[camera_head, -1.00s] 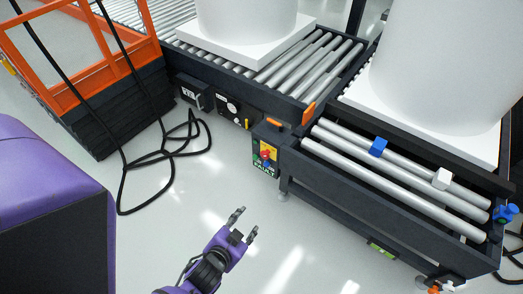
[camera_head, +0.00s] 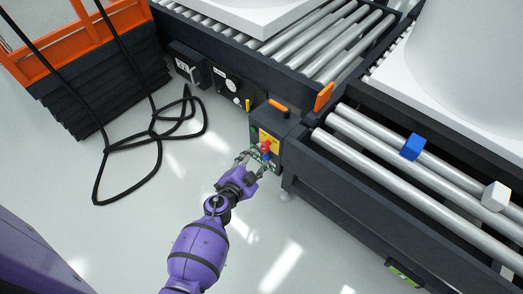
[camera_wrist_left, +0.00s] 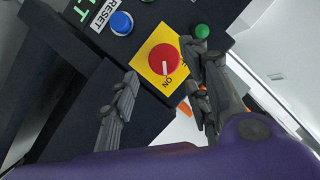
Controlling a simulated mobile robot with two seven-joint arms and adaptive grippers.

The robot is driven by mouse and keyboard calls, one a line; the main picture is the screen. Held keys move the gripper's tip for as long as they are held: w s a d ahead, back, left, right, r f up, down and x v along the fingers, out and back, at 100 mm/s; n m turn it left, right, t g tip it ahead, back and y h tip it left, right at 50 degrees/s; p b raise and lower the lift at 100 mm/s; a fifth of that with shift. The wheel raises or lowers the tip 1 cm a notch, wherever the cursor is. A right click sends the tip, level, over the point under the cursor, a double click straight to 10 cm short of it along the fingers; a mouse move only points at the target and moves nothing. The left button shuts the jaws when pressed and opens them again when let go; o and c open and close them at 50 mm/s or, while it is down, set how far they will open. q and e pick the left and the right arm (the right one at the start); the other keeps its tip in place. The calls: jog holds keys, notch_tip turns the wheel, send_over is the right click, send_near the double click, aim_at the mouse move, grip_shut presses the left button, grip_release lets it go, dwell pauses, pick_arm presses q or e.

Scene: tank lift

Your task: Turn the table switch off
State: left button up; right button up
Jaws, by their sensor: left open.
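The table switch is a red rotary knob (camera_wrist_left: 163,60) on a yellow plate (camera_wrist_left: 148,72), with "ON" printed beside it. A white mark on the knob points toward "ON". In the head view the red knob (camera_head: 266,146) sits on a dark box at the conveyor corner, partly hidden by my gripper. My left gripper (camera_head: 257,157) is open right in front of the knob. In the left wrist view its fingers (camera_wrist_left: 160,90) stand apart on either side of the yellow plate. I cannot tell whether either finger touches the knob. My right gripper is not in view.
A blue button (camera_wrist_left: 122,22) labelled RESET and a green button (camera_wrist_left: 202,31) flank the knob. The roller conveyor (camera_head: 370,165) carries a blue block (camera_head: 413,147) and a white block (camera_head: 496,196). A black cable (camera_head: 150,140) lies on the floor at left.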

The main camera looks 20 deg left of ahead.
aim_at(264, 150)
pick_arm(q)
jog(key=b+x, duration=0.1)
jog(key=x, duration=0.4)
jog(key=shift+s+f, duration=0.1)
jog(key=shift+c, duration=0.2)
